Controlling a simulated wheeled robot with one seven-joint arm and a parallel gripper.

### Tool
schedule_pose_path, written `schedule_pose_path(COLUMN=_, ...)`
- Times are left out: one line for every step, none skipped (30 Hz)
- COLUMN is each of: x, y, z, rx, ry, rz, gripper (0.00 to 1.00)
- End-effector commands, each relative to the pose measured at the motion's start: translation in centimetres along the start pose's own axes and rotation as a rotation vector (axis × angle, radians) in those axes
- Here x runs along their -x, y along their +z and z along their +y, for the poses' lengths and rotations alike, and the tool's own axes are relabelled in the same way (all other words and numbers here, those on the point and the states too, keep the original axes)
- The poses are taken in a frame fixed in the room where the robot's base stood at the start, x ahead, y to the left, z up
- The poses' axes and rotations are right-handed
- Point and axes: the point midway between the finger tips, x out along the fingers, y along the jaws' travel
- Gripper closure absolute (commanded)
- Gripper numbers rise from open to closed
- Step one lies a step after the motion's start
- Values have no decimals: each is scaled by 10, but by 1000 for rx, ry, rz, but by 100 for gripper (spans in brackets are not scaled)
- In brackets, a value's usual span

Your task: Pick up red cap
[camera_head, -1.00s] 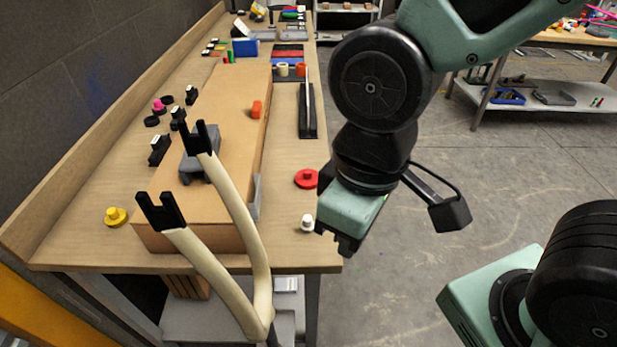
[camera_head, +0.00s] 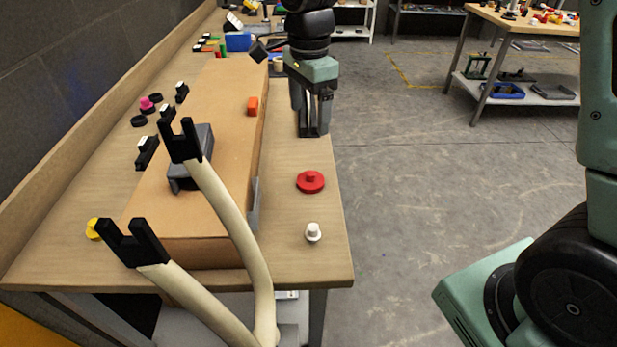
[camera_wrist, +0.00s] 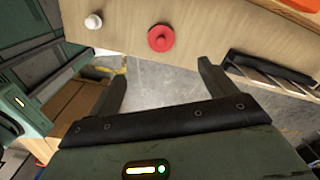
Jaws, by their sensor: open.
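The red cap (camera_head: 310,181) is a round disc with a small knob on top. It lies on the wooden workbench (camera_head: 325,255) near its right edge. It also shows in the wrist view (camera_wrist: 161,38), beyond and between the finger lines. My gripper (camera_head: 313,133) is farther along the bench, behind the cap in the head view, pointing down. In the wrist view the fingers (camera_wrist: 160,78) are apart with nothing between them. The gripper does not touch the cap.
A white cap (camera_head: 313,232) stands nearer than the red one. A cardboard-coloured box (camera_head: 215,110) runs along the bench, with an orange block (camera_head: 252,106) on it. A cream two-pronged frame (camera_head: 235,215) rises in front. A yellow cap (camera_head: 93,229) lies at left.

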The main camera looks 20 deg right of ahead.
Motion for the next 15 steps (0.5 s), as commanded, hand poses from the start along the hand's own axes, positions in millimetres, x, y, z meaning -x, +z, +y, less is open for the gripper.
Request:
schedule_pose_path(x=-2, y=-3, z=-3, rx=-30, ry=1, rz=2, gripper=16)
schedule_pose_path(x=-4, y=-5, z=-4, rx=-44, ry=2, rz=3, gripper=16)
schedule_pose_path(x=-6, y=-6, z=-5, rx=-53, ry=3, rz=5, gripper=16)
schedule_pose_path(x=-9, y=-6, z=-5, rx=-57, ry=3, rz=5, gripper=16)
schedule_pose_path(x=-13, y=-6, z=-5, rx=-58, ry=3, rz=5, gripper=16)
schedule_pose_path(x=-20, y=-6, z=-5, rx=-58, ry=5, rz=5, gripper=16)
schedule_pose_path(x=-26, y=-6, z=-4, rx=-58, ry=5, rz=5, gripper=16)
schedule_pose_path(x=-32, y=-6, z=-4, rx=-58, ry=7, rz=5, gripper=16)
schedule_pose_path(x=-40, y=-6, z=-4, rx=-57, ry=6, rz=5, gripper=16)
schedule_pose_path(x=-46, y=-6, z=-4, rx=-56, ry=7, rz=5, gripper=16)
schedule_pose_path(x=-52, y=-6, z=-4, rx=-55, ry=6, rz=4, gripper=16)
schedule_pose_path(x=-61, y=-6, z=-4, rx=-56, ry=7, rz=4, gripper=16)
schedule_pose_path(x=-67, y=-6, z=-4, rx=-55, ry=7, rz=4, gripper=16)
schedule_pose_path(x=-74, y=-6, z=-4, rx=-54, ry=6, rz=4, gripper=16)
schedule_pose_path(x=-82, y=-6, z=-4, rx=-54, ry=6, rz=4, gripper=16)
